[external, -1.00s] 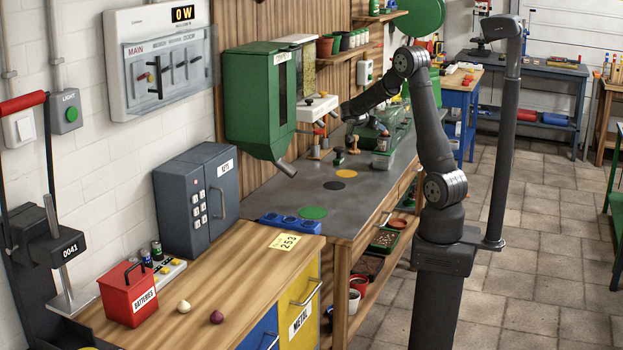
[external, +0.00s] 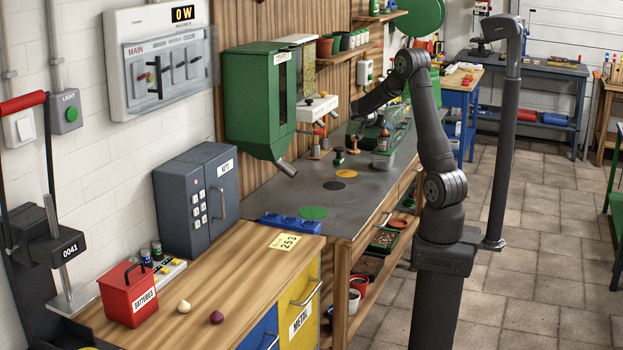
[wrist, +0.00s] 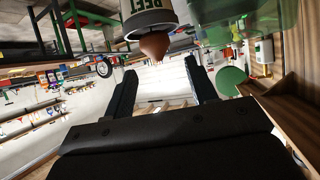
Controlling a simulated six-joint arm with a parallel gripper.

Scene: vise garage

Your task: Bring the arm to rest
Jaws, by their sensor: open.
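My arm stands at the right of the grey-topped bench (external: 300,190) in the external view, bent at the elbow with the forearm reaching left over the far part of the bench. My gripper (external: 376,122) is small and partly hidden there, above the bench top. In the wrist view my gripper (wrist: 160,82) shows two dark fingers spread apart with nothing between them.
A green dispenser (external: 255,100) hangs on the wall left of the gripper. A dark bottle (external: 385,138), a wooden-handled stamp (external: 353,146) and a small dark-green item (external: 338,156) stand below it. The near part of the bench, with coloured discs, is clear.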

